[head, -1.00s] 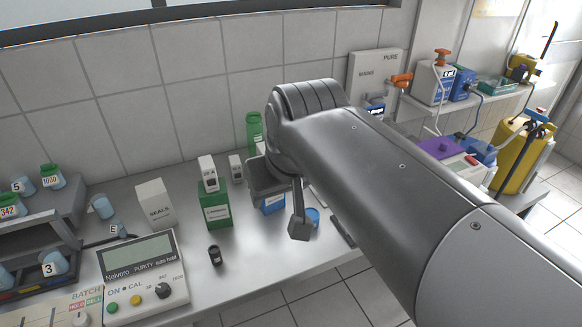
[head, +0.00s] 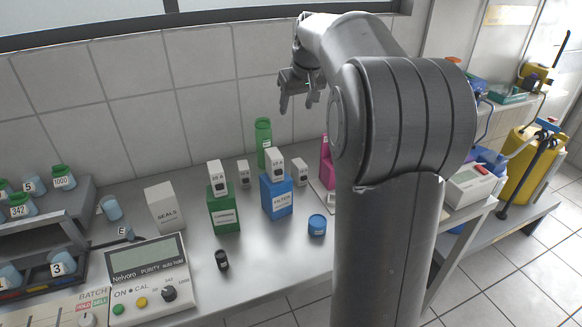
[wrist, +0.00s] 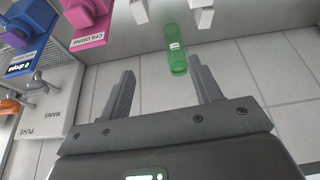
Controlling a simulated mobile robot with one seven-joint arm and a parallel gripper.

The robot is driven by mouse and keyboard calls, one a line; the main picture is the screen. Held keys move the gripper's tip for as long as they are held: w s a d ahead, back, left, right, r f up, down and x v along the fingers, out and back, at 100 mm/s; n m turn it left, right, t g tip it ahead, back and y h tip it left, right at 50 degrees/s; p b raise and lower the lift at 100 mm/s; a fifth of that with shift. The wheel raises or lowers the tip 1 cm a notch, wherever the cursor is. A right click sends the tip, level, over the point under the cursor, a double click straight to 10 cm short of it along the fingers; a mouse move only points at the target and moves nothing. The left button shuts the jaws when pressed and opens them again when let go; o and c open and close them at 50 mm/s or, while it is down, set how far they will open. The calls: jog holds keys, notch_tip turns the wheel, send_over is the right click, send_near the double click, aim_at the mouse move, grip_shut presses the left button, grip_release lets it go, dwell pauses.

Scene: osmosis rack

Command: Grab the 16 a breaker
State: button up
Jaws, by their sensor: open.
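Several small white breakers show in the head view. One stands on the green box (head: 223,212), one (head: 275,164) on the blue filter box (head: 277,199), and two, left (head: 243,174) and right (head: 300,172), behind the boxes. The breaker on the green box (head: 217,178) has a dark switch. Their ratings are too small to read surely, so I cannot tell which is 16 A. My gripper (head: 304,103) is open and empty, high above the bench's back, before the wall tiles. In the wrist view, two white blocks (wrist: 201,14) lie beyond the fingers.
A green bottle (head: 263,143) stands behind the boxes; it also shows in the wrist view (wrist: 176,52). A pink chlorine container (head: 327,165) is partly hidden by my arm. A blue cap (head: 317,225), a black knob (head: 222,259) and a seals box (head: 165,206) stand on the bench.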

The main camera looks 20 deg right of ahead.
jog(key=w+d+f, duration=0.4)
jog(key=w+d, duration=0.1)
send_over(298, 171)
jog(key=d, duration=0.2)
jog(key=f, duration=1.6)
jog(key=shift+s, duration=0.35)
jog(key=x, duration=1.1)
jog(key=shift+s+a, duration=0.1)
jog(key=shift+a, duration=0.15)
jog(key=shift+c, duration=0.4)
jog(key=c, duration=1)
